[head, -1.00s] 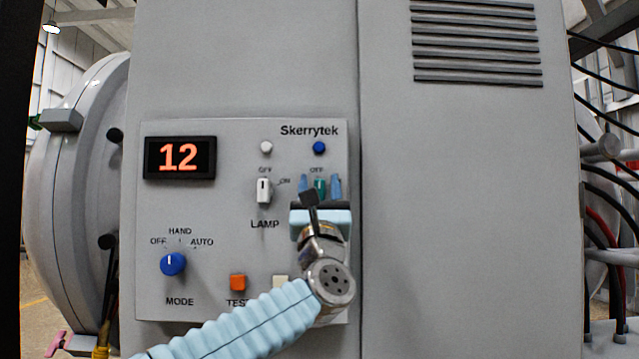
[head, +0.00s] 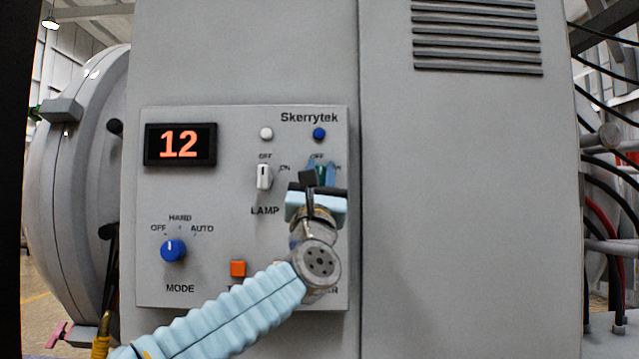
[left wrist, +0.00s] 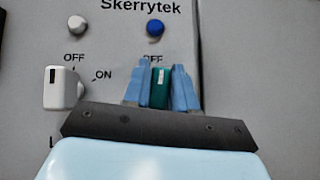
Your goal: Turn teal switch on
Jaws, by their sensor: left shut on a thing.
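The teal switch (left wrist: 160,88) is a small upright rotary knob with a white mark near its top, below a blue lamp (left wrist: 155,28) and an OFF label. In the head view the teal switch (head: 320,173) is partly hidden by my gripper. My left gripper (head: 321,172) is at the panel, its light blue fingers on both sides of the knob. In the left wrist view the fingers (left wrist: 161,90) are closed on the knob. The knob's white mark points up toward OFF. My right gripper is not in view.
The white LAMP switch (head: 264,177) is close to the left of the teal switch, under a white lamp (head: 266,133). A blue MODE knob (head: 173,250), an orange button (head: 238,268) and a display (head: 180,144) reading 12 share the panel.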

